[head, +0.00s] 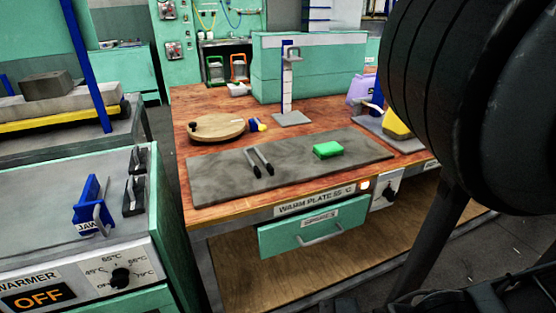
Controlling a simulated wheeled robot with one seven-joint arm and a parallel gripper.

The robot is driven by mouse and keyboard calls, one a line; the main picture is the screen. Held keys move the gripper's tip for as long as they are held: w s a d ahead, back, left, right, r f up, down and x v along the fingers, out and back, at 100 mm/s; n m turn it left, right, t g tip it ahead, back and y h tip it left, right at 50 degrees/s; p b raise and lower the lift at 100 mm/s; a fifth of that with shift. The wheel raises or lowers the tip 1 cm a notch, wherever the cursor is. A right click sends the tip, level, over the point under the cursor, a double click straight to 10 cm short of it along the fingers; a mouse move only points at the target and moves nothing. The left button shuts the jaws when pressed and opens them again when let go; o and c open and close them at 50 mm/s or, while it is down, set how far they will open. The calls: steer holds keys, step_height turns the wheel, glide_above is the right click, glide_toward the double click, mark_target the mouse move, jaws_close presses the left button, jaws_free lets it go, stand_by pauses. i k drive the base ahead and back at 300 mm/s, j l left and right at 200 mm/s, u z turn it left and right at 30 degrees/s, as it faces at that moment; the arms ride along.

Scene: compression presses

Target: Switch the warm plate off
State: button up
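The warm plate (215,172) is a long grey slab lying on the wooden bench. A label on the bench's front edge (314,199) reads "WARM PLATE" with a temperature that looks like 55 °C. Right of the label a small lamp (363,184) glows. Beside it, on a pale panel, is a dark knob (390,191); its pointer is too small to read surely. My dark arm fills the right side and stands near this panel. My gripper's fingers are not seen.
A green block (328,150) and two dark-tipped tools (260,161) lie on the plate. A green drawer (314,228) is below. At left stands a warmer (120,278) with its own knob and an "OFF" display. A round wooden board (217,127) lies behind the plate.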

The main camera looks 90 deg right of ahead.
mark_target(391, 196)
steer(key=z, duration=1.9)
